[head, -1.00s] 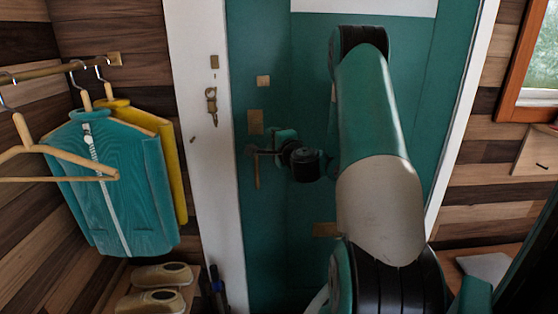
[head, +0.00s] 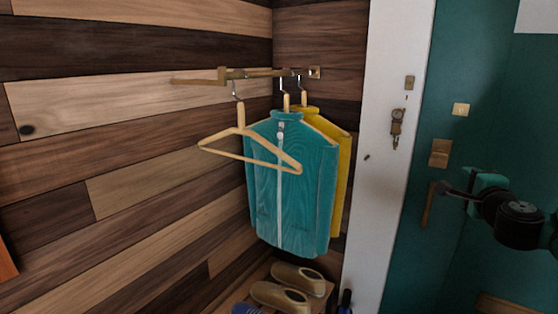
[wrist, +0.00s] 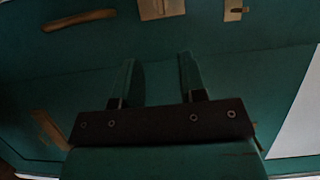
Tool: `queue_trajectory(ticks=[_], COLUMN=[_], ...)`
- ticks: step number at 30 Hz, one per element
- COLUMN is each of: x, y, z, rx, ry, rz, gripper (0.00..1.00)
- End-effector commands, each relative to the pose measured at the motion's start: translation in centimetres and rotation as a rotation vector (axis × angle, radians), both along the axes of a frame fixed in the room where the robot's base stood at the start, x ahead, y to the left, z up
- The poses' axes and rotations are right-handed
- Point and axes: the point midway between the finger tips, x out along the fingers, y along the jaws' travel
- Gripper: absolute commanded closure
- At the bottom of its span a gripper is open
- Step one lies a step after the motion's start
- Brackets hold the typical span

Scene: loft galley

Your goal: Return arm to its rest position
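My gripper (head: 452,190) is at the right of the head view, in front of the teal door (head: 455,110) and close to its long wooden handle (head: 428,205). I cannot tell from the head view whether it touches the handle. In the wrist view, the two fingers of my gripper (wrist: 159,72) stand apart with nothing between them. The door handle (wrist: 78,20) shows at the upper left there, clear of the fingers. Most of my arm is outside the head view.
A wall rail (head: 250,73) carries an empty wooden hanger (head: 240,138), a teal jacket (head: 285,190) and a yellow garment (head: 340,185). Tan shoes (head: 282,297) sit below. A key (head: 397,125) hangs on the white door frame (head: 385,190). Space before the left wall looks free.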

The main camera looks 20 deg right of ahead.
Motion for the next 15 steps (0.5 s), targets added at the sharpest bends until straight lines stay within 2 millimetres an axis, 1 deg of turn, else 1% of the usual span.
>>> queue_trajectory(ticks=[2,4,5,7,8,9,11,12,13,14,15], x=[0.4,1.3,1.8,3.4,4.1,4.8,5.5,5.6,5.4,5.1,4.3], y=[0.6,2.2,3.3,7.0,9.0,12.0,16.8,20.2,22.6,25.0,28.2], z=[0.2,0.6,0.9,1.5,1.9,2.2,2.6,2.7,2.8,2.7,2.6], rx=[-0.009,-0.033,-0.050,-0.103,-0.133,-0.178,-0.254,-0.306,-0.346,-0.389,-0.450], ry=[0.004,0.016,0.024,0.053,0.069,0.093,0.135,0.166,0.190,0.214,0.251], rz=[0.021,0.079,0.119,0.247,0.315,0.414,0.576,0.685,0.766,0.849,0.960], gripper=[0.62,0.62,0.62,0.62,0.62,0.62,0.62,0.62,0.62,0.62,0.62])
